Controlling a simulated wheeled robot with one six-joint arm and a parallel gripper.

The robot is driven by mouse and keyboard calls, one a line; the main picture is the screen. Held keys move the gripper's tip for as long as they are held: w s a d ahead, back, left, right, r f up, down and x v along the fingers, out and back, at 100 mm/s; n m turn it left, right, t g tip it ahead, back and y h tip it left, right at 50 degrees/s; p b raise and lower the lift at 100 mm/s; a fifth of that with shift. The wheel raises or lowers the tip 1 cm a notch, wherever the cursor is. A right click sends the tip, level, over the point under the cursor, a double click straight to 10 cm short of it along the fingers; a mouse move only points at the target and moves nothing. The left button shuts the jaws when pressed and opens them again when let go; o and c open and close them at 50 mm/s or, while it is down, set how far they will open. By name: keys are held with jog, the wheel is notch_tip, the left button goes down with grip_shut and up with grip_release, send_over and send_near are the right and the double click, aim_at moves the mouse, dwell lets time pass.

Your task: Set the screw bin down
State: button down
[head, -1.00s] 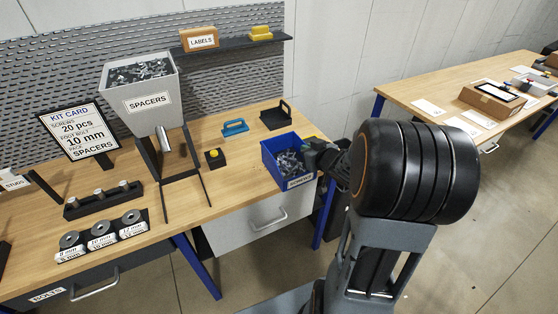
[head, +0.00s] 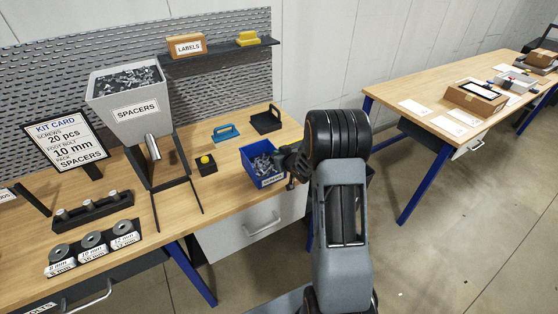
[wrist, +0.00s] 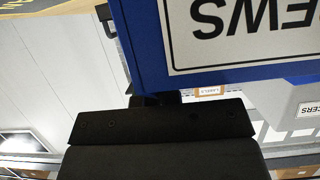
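The blue screw bin (head: 268,179), filled with small screws, is at the right end of the left workbench. My gripper (head: 291,161) is at the bin's right side and appears shut on its wall; the fingertips are mostly hidden. In the wrist view, the bin's blue wall (wrist: 146,40) and its upside-down SCREWS label fill the top, right against the dark gripper. The bin looks upright and low over the wood top. I cannot tell whether its base touches the bench.
The spacers hopper (head: 127,95) stands left on a black frame. A second bench (head: 425,95) is at the right, across open floor.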

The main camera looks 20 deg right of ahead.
jog(key=shift+f+p, duration=0.3)
jog(key=shift+f, duration=1)
jog(key=shift+f, duration=0.1)
jog(key=c, duration=1.8)
grip_release()
jog(key=shift+f, duration=0.2)
jog(key=o, duration=0.5)
jog(key=shift+r, duration=0.1)
